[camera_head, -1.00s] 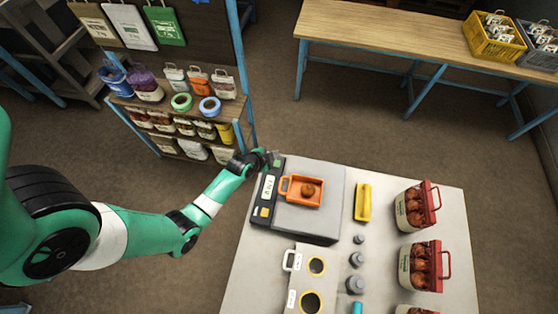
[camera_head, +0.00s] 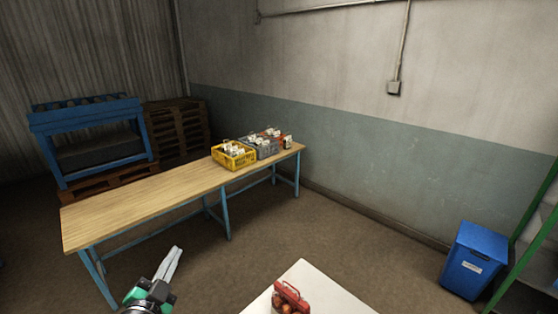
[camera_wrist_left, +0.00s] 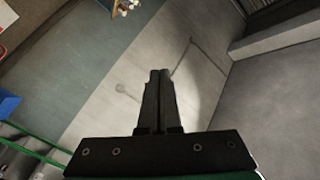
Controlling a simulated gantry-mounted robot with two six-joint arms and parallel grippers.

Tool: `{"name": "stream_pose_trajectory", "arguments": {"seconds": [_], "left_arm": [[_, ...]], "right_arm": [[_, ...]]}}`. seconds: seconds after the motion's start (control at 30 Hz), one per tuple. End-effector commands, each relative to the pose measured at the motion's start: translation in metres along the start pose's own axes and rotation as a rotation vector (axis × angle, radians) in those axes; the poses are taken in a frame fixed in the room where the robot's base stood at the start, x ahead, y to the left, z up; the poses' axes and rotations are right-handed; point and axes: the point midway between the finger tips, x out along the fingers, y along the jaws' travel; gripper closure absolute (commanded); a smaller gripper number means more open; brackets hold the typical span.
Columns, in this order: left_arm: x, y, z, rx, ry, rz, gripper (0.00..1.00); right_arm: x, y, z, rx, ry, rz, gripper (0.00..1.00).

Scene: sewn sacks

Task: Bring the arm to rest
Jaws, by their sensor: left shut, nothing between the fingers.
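My left gripper (camera_head: 170,266) shows at the lower left of the head view, raised over the floor in front of the wooden bench. Its two fingers lie together with nothing between them. In the left wrist view the fingers (camera_wrist_left: 159,75) are also closed and empty, with wall and ceiling behind them. My right gripper is in neither view.
The wooden bench (camera_head: 130,205) holds a yellow crate (camera_head: 234,158) and other crates of sacks. A corner of the white table (camera_head: 325,285) carries a red-topped sack (camera_head: 290,297). A blue bin (camera_head: 473,262) stands at the right. Open floor lies between.

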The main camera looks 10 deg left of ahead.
Motion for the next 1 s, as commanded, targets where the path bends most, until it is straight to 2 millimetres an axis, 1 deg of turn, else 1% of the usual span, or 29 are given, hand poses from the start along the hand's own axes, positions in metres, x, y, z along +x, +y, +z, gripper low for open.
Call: {"name": "stream_pose_trajectory", "arguments": {"seconds": [0.03, 0.07, 0.1, 0.13, 0.17, 0.2, 0.27, 0.3, 0.37, 0.4, 0.43, 0.47, 0.5, 0.57, 0.6, 0.73, 1.0], "left_arm": [[-0.003, -0.019, -0.046, -0.019, 0.078, -0.034, 1.0], [-0.006, -0.029, -0.07, -0.034, 0.122, -0.052, 1.0], [-0.013, -0.043, -0.102, -0.058, 0.182, -0.077, 1.0], [-0.019, -0.053, -0.127, -0.079, 0.229, -0.095, 1.0], [-0.027, -0.064, -0.15, -0.101, 0.276, -0.113, 1.0], [-0.039, -0.078, -0.181, -0.134, 0.339, -0.135, 1.0], [-0.062, -0.099, -0.225, -0.191, 0.436, -0.166, 1.0], [-0.081, -0.114, -0.252, -0.234, 0.504, -0.186, 1.0], [-0.112, -0.136, -0.288, -0.307, 0.604, -0.21, 1.0], [-0.134, -0.15, -0.307, -0.36, 0.67, -0.225, 1.0], [-0.151, -0.161, -0.32, -0.401, 0.718, -0.234, 1.0], [-0.168, -0.17, -0.329, -0.443, 0.763, -0.24, 1.0], [-0.189, -0.182, -0.337, -0.501, 0.816, -0.246, 1.0], [-0.216, -0.194, -0.339, -0.605, 0.881, -0.236, 1.0], [-0.223, -0.196, -0.338, -0.673, 0.9, -0.211, 1.0], [-0.218, -0.193, -0.336, -0.787, 0.896, -0.15, 1.0], [-0.217, -0.193, -0.336, -0.797, 0.896, -0.145, 1.0]], "right_arm": [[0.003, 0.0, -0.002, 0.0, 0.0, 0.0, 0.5], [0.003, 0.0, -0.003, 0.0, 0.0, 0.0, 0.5], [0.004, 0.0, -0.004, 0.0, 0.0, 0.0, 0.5], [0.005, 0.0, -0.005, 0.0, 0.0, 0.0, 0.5], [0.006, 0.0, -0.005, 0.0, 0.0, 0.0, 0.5], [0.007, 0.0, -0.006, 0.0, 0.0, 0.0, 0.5], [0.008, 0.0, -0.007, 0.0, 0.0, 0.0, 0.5], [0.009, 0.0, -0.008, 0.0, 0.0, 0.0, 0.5], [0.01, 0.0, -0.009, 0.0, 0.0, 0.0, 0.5], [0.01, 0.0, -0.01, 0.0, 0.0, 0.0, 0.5], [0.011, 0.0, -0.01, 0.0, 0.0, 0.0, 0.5], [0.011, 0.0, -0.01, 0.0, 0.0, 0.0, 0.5], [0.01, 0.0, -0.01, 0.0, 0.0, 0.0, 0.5], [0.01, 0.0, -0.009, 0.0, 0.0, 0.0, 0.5], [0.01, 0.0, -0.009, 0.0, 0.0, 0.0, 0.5], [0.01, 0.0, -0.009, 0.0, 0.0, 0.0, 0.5], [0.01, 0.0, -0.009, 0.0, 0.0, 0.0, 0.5]]}}
